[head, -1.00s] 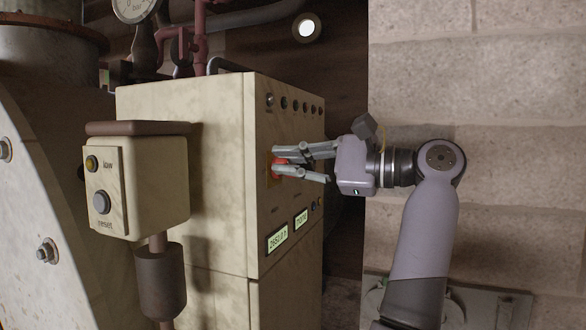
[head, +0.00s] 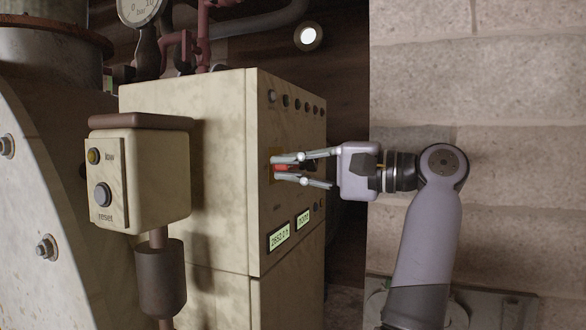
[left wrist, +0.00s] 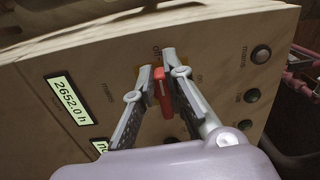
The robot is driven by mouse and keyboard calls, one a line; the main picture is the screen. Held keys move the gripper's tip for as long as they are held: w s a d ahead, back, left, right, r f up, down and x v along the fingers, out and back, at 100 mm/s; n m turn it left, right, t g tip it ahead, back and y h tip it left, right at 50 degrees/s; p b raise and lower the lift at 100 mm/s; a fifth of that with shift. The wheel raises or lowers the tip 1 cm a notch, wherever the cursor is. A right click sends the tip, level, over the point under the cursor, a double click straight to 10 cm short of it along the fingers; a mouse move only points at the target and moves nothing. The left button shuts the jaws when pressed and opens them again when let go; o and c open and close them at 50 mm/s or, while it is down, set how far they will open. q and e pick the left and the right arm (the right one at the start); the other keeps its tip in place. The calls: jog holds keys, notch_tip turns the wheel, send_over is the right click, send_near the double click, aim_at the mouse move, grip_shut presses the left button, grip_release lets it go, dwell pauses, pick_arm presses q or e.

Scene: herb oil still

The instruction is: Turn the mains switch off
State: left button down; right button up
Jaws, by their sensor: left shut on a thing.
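The mains switch (head: 282,167) is a small red handle on the narrow face of the cream cabinet. In the left wrist view the red handle (left wrist: 161,92) stands between my fingertips, with one end near the "off" label (left wrist: 157,51). The "on" label (left wrist: 199,78) is off to its side. My left gripper (head: 289,167) is shut on the handle, one finger above and one below it in the head view; it also shows in the left wrist view (left wrist: 164,85). The fingers hide part of the switch's mounting plate. My right gripper is not in view.
The cream cabinet (head: 185,100) has a row of dark lamps, the mains lamp (left wrist: 261,53) among them, and lit displays (head: 279,237). A reset box (head: 160,180) on a post stands in front at the left. A block wall (head: 510,100) rises behind my arm.

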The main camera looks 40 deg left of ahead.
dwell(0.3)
pick_arm(q)
jog(key=c, duration=1.7)
grip_release()
jog(key=shift+a, duration=0.1)
jog(key=shift+o, duration=0.2)
jog(key=v, duration=0.7)
jog(key=shift+d, duration=0.3)
jog(key=shift+w+f, duration=0.1)
